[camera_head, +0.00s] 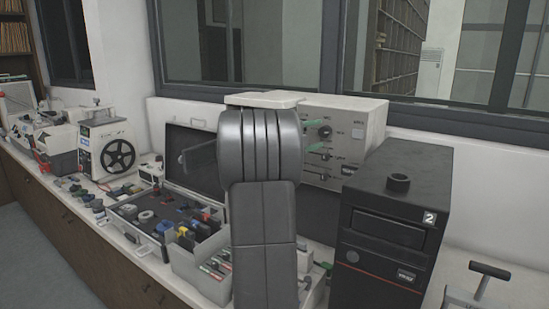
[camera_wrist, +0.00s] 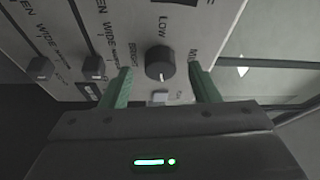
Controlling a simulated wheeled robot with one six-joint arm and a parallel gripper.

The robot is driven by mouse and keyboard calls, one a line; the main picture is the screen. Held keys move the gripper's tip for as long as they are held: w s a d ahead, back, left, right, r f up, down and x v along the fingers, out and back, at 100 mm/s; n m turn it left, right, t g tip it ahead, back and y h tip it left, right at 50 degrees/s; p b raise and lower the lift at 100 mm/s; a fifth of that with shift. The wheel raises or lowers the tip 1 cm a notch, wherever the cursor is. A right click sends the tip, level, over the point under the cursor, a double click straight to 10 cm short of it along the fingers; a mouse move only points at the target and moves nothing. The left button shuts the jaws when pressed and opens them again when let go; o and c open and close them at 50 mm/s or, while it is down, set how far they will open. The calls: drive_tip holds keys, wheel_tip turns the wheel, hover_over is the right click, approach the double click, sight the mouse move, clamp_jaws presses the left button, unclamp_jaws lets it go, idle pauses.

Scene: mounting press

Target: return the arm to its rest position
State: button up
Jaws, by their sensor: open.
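In the wrist view, my gripper (camera_wrist: 162,84) is open, with its two green fingers apart. A round black knob (camera_wrist: 160,63) marked LOW shows between and beyond the fingers. Nothing is held, and I cannot tell how far the fingertips are from the panel. In the head view, my arm's dark grey links fill the middle and hide most of the gripper. Green pieces beside the knob (camera_head: 325,131) there look like my fingertips. The knob is on the front of a cream control box (camera_head: 355,120).
A black tower (camera_head: 400,215) marked 2 stands close right of the control box. An open case (camera_head: 130,212) of small parts and a grey bin (camera_head: 205,275) lie to the left. A machine with a black handwheel (camera_head: 118,156) stands further left. Windows are behind.

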drive_tip(key=shift+x, duration=0.95)
drive_tip(key=shift+s+a, duration=0.1)
drive_tip(key=shift+a, duration=0.05)
